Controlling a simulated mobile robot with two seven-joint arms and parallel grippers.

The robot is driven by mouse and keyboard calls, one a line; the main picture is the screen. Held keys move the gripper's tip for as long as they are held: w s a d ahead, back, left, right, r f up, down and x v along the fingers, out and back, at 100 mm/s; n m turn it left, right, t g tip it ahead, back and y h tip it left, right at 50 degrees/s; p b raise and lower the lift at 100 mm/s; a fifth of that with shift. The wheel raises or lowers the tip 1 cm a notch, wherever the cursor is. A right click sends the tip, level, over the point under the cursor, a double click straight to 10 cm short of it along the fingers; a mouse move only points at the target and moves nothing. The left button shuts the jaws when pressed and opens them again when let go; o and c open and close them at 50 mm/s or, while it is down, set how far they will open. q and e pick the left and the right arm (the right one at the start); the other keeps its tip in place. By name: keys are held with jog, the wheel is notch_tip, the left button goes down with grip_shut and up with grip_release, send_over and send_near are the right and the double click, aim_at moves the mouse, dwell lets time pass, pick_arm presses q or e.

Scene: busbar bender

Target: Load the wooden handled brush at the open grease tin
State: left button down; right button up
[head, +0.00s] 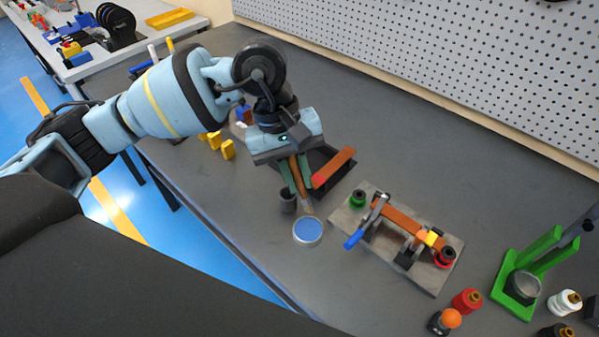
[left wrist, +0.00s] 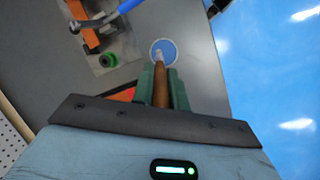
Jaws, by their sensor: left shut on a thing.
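My left gripper (head: 298,177) is shut on the brown wooden handle of the brush (head: 301,182). I cannot tell whether the bristles touch the grease. My right gripper is not in view.
A dark cup (head: 287,203) stands beside the tin. The bender plate (head: 435,285) with a copper bar, blue handle and green knob lies to the right. A green stand (head: 507,285) is far right.

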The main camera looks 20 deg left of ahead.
pick_arm(q)
jog(key=shift+r, duration=0.1)
